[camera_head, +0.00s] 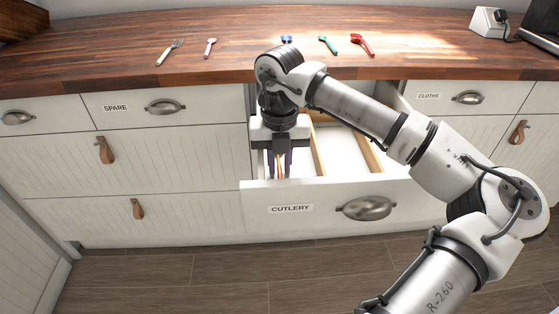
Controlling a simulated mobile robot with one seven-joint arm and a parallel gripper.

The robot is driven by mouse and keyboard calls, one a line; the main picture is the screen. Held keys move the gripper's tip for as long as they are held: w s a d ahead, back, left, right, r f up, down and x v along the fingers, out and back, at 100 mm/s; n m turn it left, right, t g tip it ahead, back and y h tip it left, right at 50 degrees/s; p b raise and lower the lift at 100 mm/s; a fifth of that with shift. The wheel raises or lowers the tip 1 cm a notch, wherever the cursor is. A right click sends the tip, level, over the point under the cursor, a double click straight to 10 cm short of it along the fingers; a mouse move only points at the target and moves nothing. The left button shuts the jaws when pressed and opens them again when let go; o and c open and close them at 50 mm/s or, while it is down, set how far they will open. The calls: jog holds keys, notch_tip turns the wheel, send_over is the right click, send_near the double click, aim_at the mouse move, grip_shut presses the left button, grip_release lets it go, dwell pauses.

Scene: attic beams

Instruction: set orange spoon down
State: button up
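My gripper (280,173) points down into the left part of the open cutlery drawer (290,187). Its two dark fingers stand apart with a gap between them. A narrow orange strip (281,171), which looks like part of the orange spoon, shows in this gap. The drawer front hides its lower part, so I cannot tell whether it touches the fingers or the drawer floor.
Wooden dividers (362,147) split the drawer. On the wooden counter (110,50) lie a fork (170,52), a pale spoon (210,46), a blue item (287,39), a green spoon (327,44) and a red spoon (362,45). Closed SPARE (140,107) and CLOTHS (450,97) drawers flank it.

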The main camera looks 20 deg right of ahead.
aim_at(281, 167)
notch_tip(281, 167, up, 12)
jog(key=shift+r, duration=0.15)
jog(key=shift+d, duration=0.1)
dwell(0.4)
